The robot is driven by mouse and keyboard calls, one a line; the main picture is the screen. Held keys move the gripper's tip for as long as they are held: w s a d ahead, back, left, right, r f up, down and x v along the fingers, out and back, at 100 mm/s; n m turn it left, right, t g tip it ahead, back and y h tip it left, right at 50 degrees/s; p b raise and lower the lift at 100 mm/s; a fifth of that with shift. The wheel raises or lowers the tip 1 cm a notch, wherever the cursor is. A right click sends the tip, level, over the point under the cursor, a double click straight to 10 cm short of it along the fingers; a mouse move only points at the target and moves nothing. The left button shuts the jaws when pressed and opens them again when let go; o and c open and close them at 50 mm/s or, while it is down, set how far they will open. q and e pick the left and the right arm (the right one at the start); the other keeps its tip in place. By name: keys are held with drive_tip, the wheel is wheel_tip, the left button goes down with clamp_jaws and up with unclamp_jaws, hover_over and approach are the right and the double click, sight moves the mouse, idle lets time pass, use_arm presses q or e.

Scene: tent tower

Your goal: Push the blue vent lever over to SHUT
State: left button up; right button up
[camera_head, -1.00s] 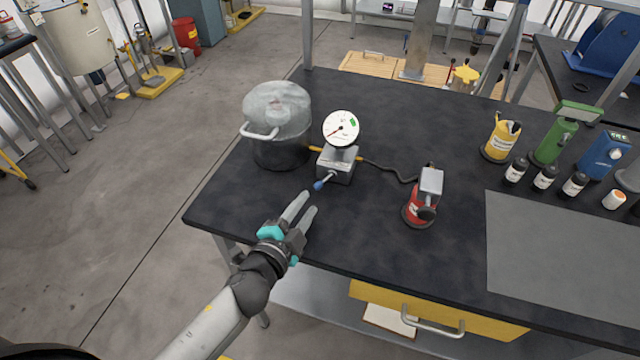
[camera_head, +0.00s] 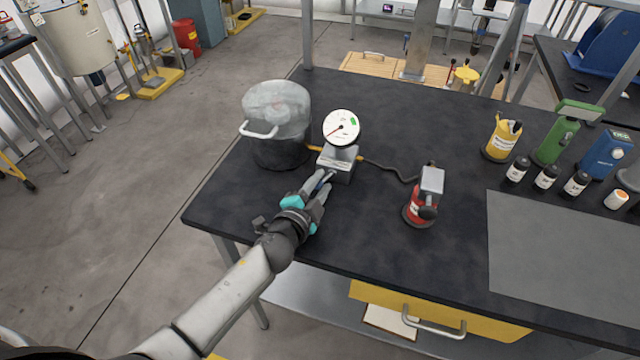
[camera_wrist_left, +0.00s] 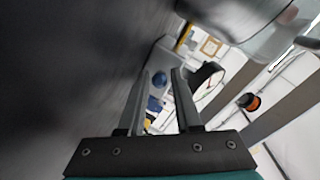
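The blue vent lever is on a small grey metal block (camera_head: 337,164) under a round white gauge (camera_head: 341,127) on the dark table. In the wrist view the gripper (camera_wrist_left: 159,85) is open, and I cannot tell whether a finger touches the lever. The fingers hide most of the lever in the head view. SHUT lettering is not readable. My right gripper is not in view.
A metal pot (camera_head: 277,115) with a side handle stands left of the gauge block. A red device (camera_head: 417,205) stands to the right, with a dark hose running toward the block. Bottles and tools stand farther right. The table (camera_head: 380,240) in front is clear.

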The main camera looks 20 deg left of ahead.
use_arm(q)
clamp_jaws()
drive_tip(key=shift+a, duration=0.1)
drive_tip(key=shift+w+a+m+h+p, duration=0.1)
drive_tip(key=shift+a+m+h+p, duration=0.2)
drive_tip(key=shift+m+h, duration=0.35)
drive_tip(key=shift+w+a+m+g+h, duration=0.1)
drive_tip(key=shift+m+g+h, duration=0.3)
drive_tip(key=shift+m+h, duration=0.45)
unclamp_jaws()
